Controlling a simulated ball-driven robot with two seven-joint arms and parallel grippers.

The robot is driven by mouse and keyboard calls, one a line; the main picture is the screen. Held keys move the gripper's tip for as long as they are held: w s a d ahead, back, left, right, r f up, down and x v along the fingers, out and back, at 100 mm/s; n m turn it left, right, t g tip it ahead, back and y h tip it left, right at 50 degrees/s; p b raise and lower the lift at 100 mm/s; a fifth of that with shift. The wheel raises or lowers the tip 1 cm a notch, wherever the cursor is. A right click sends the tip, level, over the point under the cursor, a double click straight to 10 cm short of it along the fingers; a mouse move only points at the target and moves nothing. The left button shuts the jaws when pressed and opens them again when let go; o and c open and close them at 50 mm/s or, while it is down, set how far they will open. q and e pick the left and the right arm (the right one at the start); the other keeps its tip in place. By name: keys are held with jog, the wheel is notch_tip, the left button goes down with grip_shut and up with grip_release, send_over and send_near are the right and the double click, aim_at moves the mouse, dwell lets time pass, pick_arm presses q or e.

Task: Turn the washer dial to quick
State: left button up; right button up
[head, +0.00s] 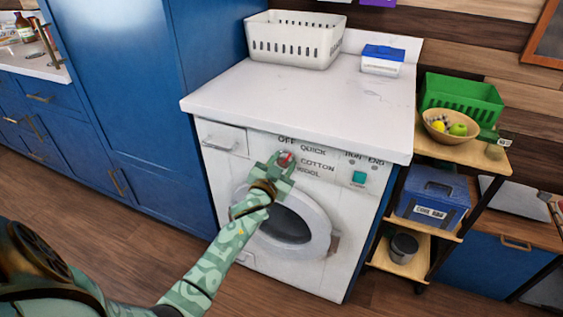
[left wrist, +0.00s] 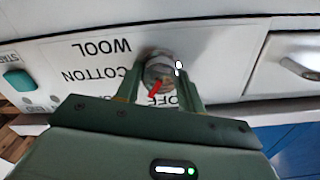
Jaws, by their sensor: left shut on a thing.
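The washer (head: 325,240) is white, with a control panel marked OFF, QUICK, COTTON and WOOL around its dial. The dial (head: 286,158) is mostly hidden by my left gripper (head: 282,166) in the head view. In the left wrist view, which is upside down, the grey dial (left wrist: 160,66) sits between the fingers of my left gripper (left wrist: 160,84), shut on it. Its red pointer points to the lower left there, between OFF and COTTON. The QUICK label is hidden in that view but readable in the head view. My right gripper is not in view.
A teal button (head: 359,178) is right of the dial. The round door (head: 322,222) is below it, behind my left arm. A white basket (head: 295,40) and a blue-lidded box (head: 382,61) stand on the top. A shelf with a green crate (head: 460,97) stands right.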

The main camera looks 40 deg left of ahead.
pick_arm(q)
jog(key=shift+f+m, duration=0.15)
jog(key=shift+m, duration=0.95)
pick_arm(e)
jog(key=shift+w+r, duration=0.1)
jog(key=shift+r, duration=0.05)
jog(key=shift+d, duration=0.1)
pick_arm(q)
jog(key=o, duration=1)
jog(key=shift+c, duration=0.2)
jog(key=shift+s, duration=0.1)
jog(key=shift+s+d+p, duration=0.1)
jog(key=shift+s+p, duration=0.15)
jog(key=shift+p, duration=0.15)
jog(key=p+v, duration=0.4)
jog(key=v, duration=1.1)
jog(key=shift+s+d, duration=0.2)
jog(key=shift+s, duration=0.1)
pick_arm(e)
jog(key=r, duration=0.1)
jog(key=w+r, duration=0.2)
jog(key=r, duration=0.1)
